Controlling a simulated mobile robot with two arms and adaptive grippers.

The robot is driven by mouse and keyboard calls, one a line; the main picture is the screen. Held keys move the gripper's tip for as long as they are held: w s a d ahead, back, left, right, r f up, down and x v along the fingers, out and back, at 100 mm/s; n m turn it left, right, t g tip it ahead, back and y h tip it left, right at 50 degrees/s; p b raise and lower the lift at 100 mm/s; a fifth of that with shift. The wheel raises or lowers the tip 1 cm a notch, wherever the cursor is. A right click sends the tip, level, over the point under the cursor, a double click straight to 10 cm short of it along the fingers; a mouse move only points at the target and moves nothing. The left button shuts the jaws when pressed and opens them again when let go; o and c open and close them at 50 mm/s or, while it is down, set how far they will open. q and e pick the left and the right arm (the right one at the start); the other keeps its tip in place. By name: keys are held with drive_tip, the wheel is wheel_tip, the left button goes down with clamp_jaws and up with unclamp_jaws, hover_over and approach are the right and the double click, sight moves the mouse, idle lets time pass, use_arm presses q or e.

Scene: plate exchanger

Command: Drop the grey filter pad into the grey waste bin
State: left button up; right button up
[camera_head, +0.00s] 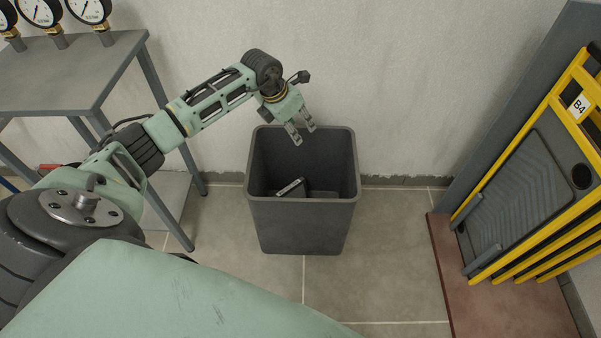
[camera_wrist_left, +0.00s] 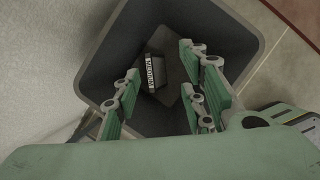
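The grey waste bin (camera_head: 303,225) stands on the floor near the wall, with its top open. A grey pad with a white label on its edge (camera_head: 291,187) lies tilted inside it. The pad also shows in the left wrist view (camera_wrist_left: 153,72), deep in the bin; the lettering is hard to read. My left gripper (camera_head: 303,132) is above the bin's opening, towards its back rim. Its fingers are spread and nothing is between them. In the left wrist view its green finger pads (camera_wrist_left: 165,95) stand apart over the bin. My right gripper is not in view.
A grey metal table (camera_head: 75,70) with several gauges (camera_head: 90,10) on it stands at the left. At the right, yellow-framed plates (camera_head: 525,180) lean in a row on a reddish base (camera_head: 480,300). The tiled floor (camera_head: 390,265) right of the bin is clear.

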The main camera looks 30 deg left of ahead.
use_arm(q)
drive_tip(key=shift+r, duration=0.1)
drive_tip(key=v, duration=1.2)
drive_tip(key=shift+d, duration=0.1)
